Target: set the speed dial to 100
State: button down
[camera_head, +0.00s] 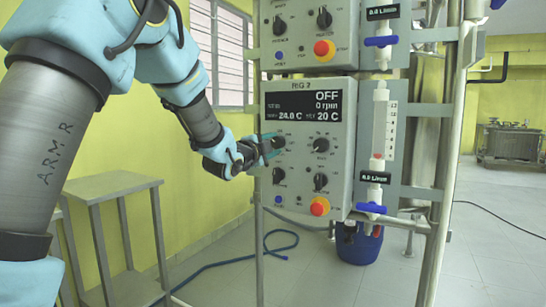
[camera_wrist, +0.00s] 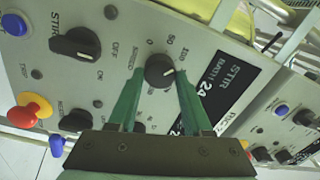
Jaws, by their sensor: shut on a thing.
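The Rig 2 control panel (camera_head: 340,148) has a dark display (camera_head: 304,102) that reads OFF, 0 rpm, 24.0 C and 20 C. My gripper (camera_head: 269,146) is at the panel's upper left dial. In the wrist view my gripper (camera_wrist: 158,82) has its two green fingers on either side of a small round black dial (camera_wrist: 160,68), shut on it. Marks 0 and 50 are printed around this dial. Its exact pointer direction is too small to tell. In the head view the fingers largely hide the dial.
A black switch knob (camera_wrist: 75,43) with OFF and ON marks sits beside the held dial. A red stop button (camera_head: 320,206) and other knobs lie lower on the panel. A second panel (camera_head: 308,35) is above. A metal table (camera_head: 112,186) stands left.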

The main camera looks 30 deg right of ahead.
jog(key=shift+m+b, duration=0.35)
jog(key=shift+m, duration=0.05)
jog(key=shift+c, duration=1.6)
grip_release()
jog(key=shift+a, duration=0.1)
jog(key=b+v, duration=0.1)
jog(key=v, duration=0.9)
jog(key=shift+s+a, duration=0.15)
jog(key=shift+a, duration=0.15)
